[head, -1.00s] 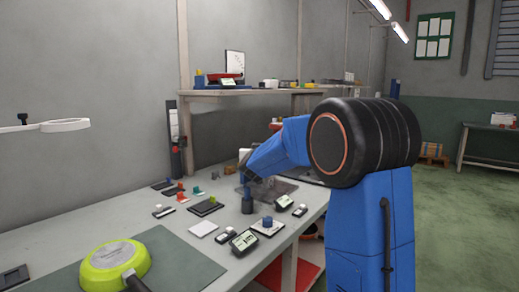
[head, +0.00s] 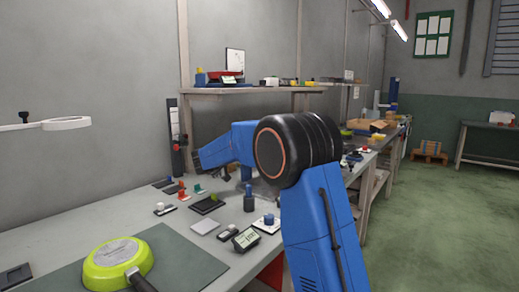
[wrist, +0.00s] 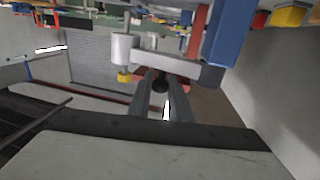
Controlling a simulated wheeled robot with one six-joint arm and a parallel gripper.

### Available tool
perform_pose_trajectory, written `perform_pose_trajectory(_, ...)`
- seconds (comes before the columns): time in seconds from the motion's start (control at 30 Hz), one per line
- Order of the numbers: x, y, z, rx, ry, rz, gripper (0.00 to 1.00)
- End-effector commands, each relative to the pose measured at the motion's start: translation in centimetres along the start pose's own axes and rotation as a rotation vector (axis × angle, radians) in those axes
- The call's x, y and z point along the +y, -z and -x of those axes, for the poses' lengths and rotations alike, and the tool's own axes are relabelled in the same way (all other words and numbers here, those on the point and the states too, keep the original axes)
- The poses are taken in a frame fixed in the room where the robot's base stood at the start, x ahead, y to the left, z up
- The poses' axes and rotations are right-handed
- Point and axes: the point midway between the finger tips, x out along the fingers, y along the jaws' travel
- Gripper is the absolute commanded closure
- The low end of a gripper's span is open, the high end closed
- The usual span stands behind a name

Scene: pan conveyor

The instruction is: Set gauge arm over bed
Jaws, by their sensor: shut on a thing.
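In the wrist view, my gripper (wrist: 165,92) has its two grey fingers shut on a small dark round knob (wrist: 160,84). The knob is at a grey gauge arm (wrist: 190,70) that lies across the view. A pale cylinder (wrist: 122,48) with a yellow tip is at the arm's left end, and a blue post (wrist: 231,32) rises by its right end. The fingers and knob are too hidden or small there to make out. I cannot tell which surface is the bed.
A lime-green pan (head: 118,262) lies on a dark grey mat (head: 192,262) at the front. A display box (head: 246,240), a white pad (head: 204,226) and small coloured parts crowd the bench. A shelf (head: 262,90) runs behind.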

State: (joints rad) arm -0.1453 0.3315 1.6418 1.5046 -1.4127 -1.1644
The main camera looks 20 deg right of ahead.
Motion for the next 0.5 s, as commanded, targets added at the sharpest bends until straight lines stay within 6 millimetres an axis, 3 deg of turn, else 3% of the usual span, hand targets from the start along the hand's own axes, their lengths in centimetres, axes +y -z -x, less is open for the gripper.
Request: perform_pose_trajectory(0.5, 0.3, 0.1, 1.3, 0.002, -0.232, -0.002, 1.0)
